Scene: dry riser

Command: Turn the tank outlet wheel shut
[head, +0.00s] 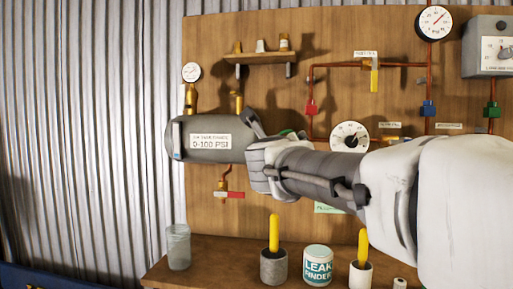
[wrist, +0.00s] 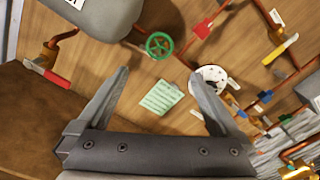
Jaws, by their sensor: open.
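The green outlet wheel (wrist: 160,44) shows in the wrist view, to the right of the grey tank (wrist: 105,14), on the wooden board. In the head view only a bit of green (head: 288,132) shows behind my arm. The grey tank (head: 188,150) there carries a label reading 0-100 PSI. My gripper (wrist: 158,75) is open and empty, its two fingers spread wide. In the wrist view the wheel appears just beyond the gap between the fingertips, apart from both. In the head view my arm hides most of the wheel.
A red-handled valve (head: 229,194) hangs under the tank. A green note (wrist: 161,97) is on the board. A glass jar (head: 178,247) and Leak Finder tub (head: 317,265) stand on the bench below.

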